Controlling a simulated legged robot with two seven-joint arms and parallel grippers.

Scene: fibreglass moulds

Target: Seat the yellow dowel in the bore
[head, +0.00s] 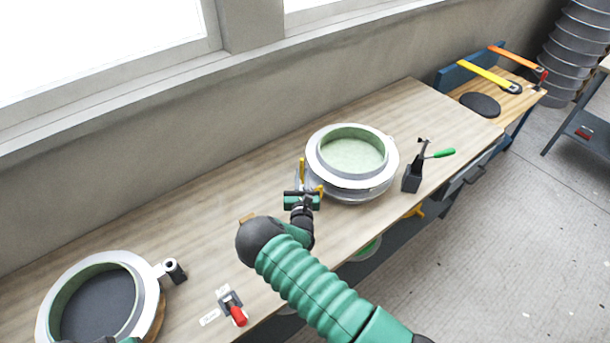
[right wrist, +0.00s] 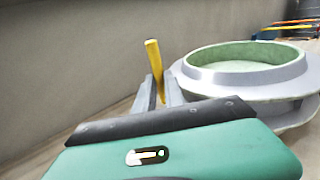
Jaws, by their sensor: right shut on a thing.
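The yellow dowel (head: 302,171) stands roughly upright in my right gripper (head: 303,188), near the left side of the right-hand mould. In the right wrist view the dowel (right wrist: 153,60) rises between the two grey fingers of the right gripper (right wrist: 159,92), which are shut on it. Its lower end is hidden behind the gripper body. A small grey cylinder with a round opening (head: 171,265), which looks like the bore, sits beside the left-hand mould (head: 148,290). A sliver of green and black at the bottom left edge seems to be my left gripper (head: 122,340); its fingers cannot be made out.
The right-hand mould (head: 378,182) also fills the right of the wrist view (right wrist: 290,78). A red-handled clamp (head: 236,312) lies at the bench's front, and a green-handled tool in a dark holder (head: 412,180) stands at right. The bench (head: 215,200) between the moulds is mostly clear.

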